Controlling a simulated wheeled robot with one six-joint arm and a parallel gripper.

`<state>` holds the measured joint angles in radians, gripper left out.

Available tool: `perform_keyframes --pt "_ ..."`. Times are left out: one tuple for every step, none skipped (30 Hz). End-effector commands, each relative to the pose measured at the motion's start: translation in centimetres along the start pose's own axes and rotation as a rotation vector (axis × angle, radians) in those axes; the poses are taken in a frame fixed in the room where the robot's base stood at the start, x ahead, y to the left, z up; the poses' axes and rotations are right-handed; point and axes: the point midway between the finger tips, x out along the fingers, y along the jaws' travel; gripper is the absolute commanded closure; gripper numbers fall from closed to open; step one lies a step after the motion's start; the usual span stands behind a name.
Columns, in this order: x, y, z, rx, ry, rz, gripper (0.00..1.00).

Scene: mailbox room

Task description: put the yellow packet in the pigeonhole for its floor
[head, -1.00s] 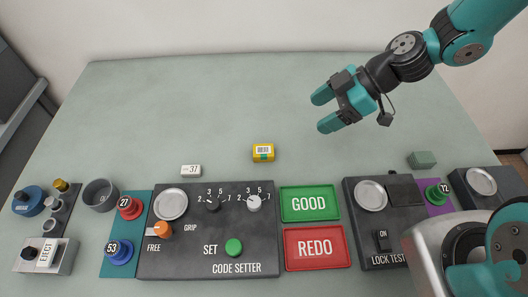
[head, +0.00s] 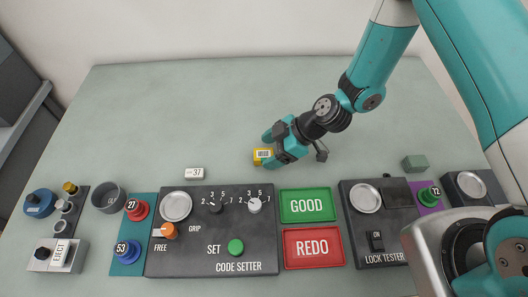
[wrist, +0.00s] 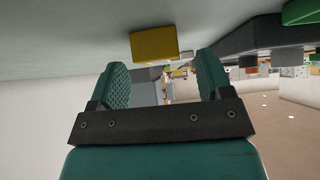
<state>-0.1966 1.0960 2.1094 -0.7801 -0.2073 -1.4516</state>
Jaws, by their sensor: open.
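The yellow packet (head: 262,155) has a white barcode label and lies on the grey-green table. It also shows in the wrist view (wrist: 154,44), just off the fingertips and within the width of the jaws. My gripper (head: 269,150) is open at the packet's right side, its teal fingers spread on either side of it. In the wrist view my gripper (wrist: 163,68) has nothing clasped between its fingers. I cannot tell whether a finger touches the packet. No pigeonhole shows clearly in either view.
A white tag marked 31 (head: 194,174) lies left of the packet. In front stand the code setter (head: 210,248), the green GOOD tray (head: 308,205), the red REDO tray (head: 314,248) and the lock tester (head: 375,225). The table's back is clear.

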Motion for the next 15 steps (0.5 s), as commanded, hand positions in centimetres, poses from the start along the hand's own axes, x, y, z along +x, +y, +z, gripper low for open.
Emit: perform_keyframes --pt "0.6 -0.1 -0.1 -0.001 0.000 -0.003 0.28" --pt "1.0 0.0 -0.1 0.000 0.000 -0.001 0.28" --pt "1.3 0.0 -0.1 0.000 0.000 0.000 0.28" --pt "1.5 0.0 -0.1 -0.001 0.000 0.000 0.28" --pt "1.7 0.0 -0.1 -0.001 0.000 0.000 0.28" --pt "1.8 0.0 -0.1 -0.001 0.000 0.000 0.28" --pt "1.8 0.0 0.0 -0.001 0.000 0.001 0.28" --pt "1.8 0.0 0.0 0.000 0.000 0.001 0.28" --pt "1.8 0.1 0.0 0.000 0.000 0.001 0.28" --pt "1.8 0.1 0.0 0.000 0.000 0.001 0.28" --pt "1.8 0.1 0.0 0.000 0.000 0.001 0.28" --pt "1.8 0.1 0.0 0.000 0.000 0.001 0.32" --pt "1.8 0.1 0.0 0.000 0.000 0.001 0.39" --pt "1.8 0.1 0.0 0.000 0.000 0.001 0.46" --pt "1.8 0.1 0.0 0.000 0.000 0.001 0.55"
